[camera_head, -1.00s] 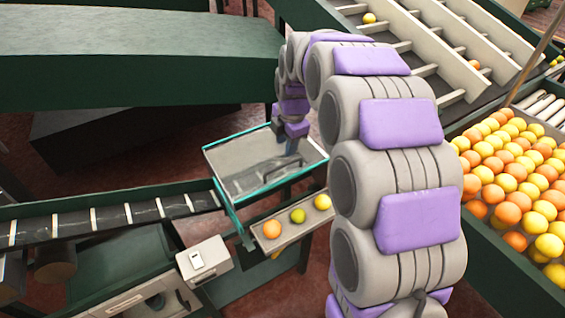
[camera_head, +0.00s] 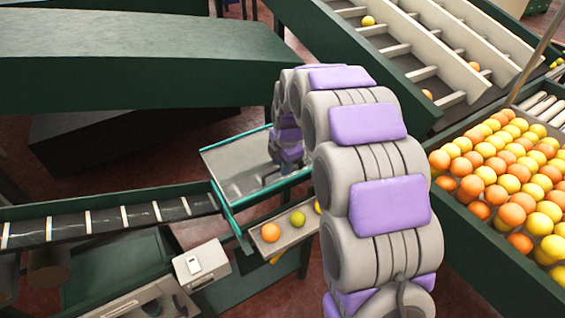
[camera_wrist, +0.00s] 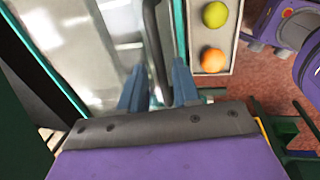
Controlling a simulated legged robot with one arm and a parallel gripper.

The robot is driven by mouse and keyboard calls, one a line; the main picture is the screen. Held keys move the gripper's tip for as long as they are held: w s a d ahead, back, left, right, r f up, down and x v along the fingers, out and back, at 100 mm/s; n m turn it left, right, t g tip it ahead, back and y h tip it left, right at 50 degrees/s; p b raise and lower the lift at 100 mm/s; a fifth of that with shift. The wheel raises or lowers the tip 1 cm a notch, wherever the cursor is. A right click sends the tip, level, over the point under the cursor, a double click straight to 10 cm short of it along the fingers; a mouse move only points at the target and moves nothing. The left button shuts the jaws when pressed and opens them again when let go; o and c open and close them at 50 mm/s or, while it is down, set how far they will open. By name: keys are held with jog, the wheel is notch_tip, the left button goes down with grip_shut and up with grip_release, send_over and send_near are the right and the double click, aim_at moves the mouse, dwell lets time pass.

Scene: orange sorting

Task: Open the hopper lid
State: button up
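The hopper (camera_head: 228,218) has a teal rim and stands left of my arm in the head view. Its lid (camera_head: 232,165) is a grey, shiny panel lying within the rim; the lid also shows in the wrist view (camera_wrist: 75,45). A black bar handle (camera_wrist: 152,35) runs along the lid's right side in the wrist view. My gripper (camera_wrist: 158,88) is open, with one blue finger on each side of the handle's near end. I cannot tell whether either finger touches it. In the head view my gripper (camera_head: 284,176) is over the hopper's right part, mostly hidden by my wrist.
A conveyor (camera_head: 105,221) meets the hopper from the left. A grey switch box (camera_head: 202,266) stands in front. A large fruit bin (camera_head: 480,238) is right.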

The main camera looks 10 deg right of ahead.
grip_shut()
jog(key=shift+r, duration=0.15)
dwell(0.4)
